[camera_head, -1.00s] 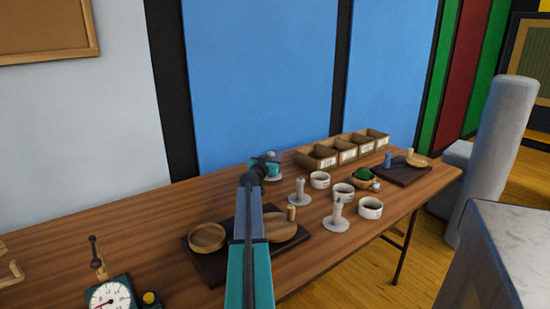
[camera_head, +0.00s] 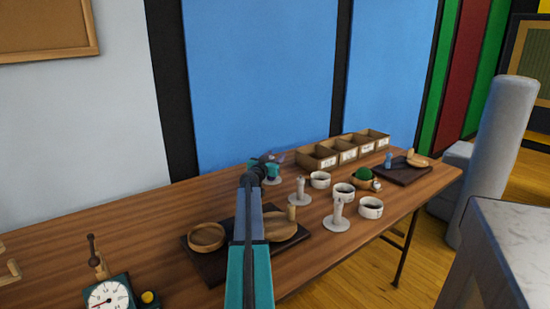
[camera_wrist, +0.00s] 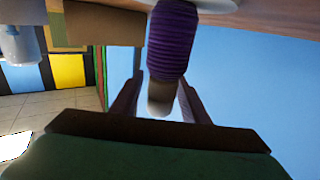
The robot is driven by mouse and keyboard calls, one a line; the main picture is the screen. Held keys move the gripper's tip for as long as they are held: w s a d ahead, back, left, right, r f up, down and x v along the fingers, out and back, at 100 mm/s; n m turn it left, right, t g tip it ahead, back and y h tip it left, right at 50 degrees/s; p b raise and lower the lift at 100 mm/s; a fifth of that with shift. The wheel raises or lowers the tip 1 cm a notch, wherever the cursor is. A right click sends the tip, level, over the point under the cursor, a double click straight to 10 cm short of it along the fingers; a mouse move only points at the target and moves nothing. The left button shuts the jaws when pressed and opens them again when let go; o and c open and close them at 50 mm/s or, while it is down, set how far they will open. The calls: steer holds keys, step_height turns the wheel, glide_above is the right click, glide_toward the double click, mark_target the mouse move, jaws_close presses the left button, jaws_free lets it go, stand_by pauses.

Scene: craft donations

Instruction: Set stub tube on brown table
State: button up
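The brown wooden table (camera_head: 120,225) runs along the wall in the head view. My gripper (camera_head: 276,160) is over its far side, by a pale round stand base (camera_head: 273,180). In the wrist view my gripper (camera_wrist: 160,85) is open, its two fingers apart. A purple ribbed tube (camera_wrist: 172,45) with a pale rounded end (camera_wrist: 160,100) lies between and beyond the fingers, with a gap beside it. A pale disc (camera_wrist: 215,4) is at its other end. Which thing is the stub tube I cannot tell. In the head view my arm and gripper hide most of the purple tube.
Two pale stands with pegs (camera_head: 300,192) (camera_head: 338,218) and several white cups (camera_head: 343,192) are to the right. Open boxes (camera_head: 318,160) line the back. Dark boards (camera_head: 205,262) (camera_head: 395,172) carry wooden pieces. A dial scale (camera_head: 106,296) is at front left. The table's left middle is clear.

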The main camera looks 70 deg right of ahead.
mark_target(272, 157)
steer(key=shift+p, duration=0.45)
steer(key=a, duration=0.1)
steer(key=a+p, duration=0.1)
steer(key=a, duration=0.1)
steer(key=shift+r, duration=0.4)
steer(key=shift+w+a+r, duration=0.1)
steer(key=shift+a, duration=2.15)
